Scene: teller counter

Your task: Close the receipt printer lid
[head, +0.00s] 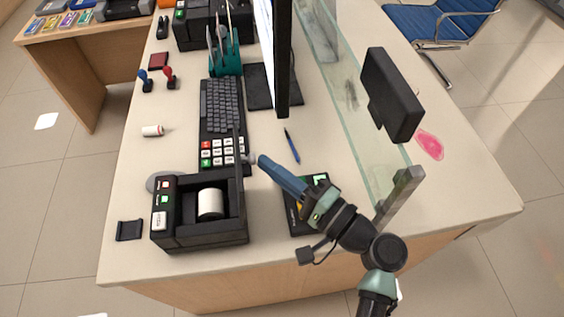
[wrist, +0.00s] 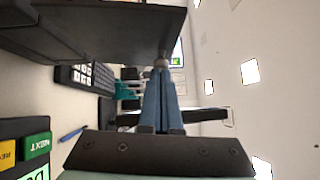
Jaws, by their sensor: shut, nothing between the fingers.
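The black receipt printer (head: 170,238) stands at the counter's near left, with a white paper roll (head: 210,204) showing in its open bay. Its lid (head: 239,160) is open and stands upright along the printer's right side, seen nearly edge-on. In the wrist view the lid (wrist: 110,28) is a large dark panel at the upper left. My gripper (head: 254,159) is shut and empty, just right of the lid near its upper part. In the wrist view my gripper's fingertips (wrist: 162,64) are at the lid's edge; I cannot tell whether they touch it.
A keypad (head: 222,152) and keyboard (head: 221,105) lie behind the printer. A black device with coloured keys (head: 292,215) lies under my arm, and a blue pen (head: 292,146) lies behind it. A monitor (head: 283,60) and glass partition (head: 352,110) stand farther back and right.

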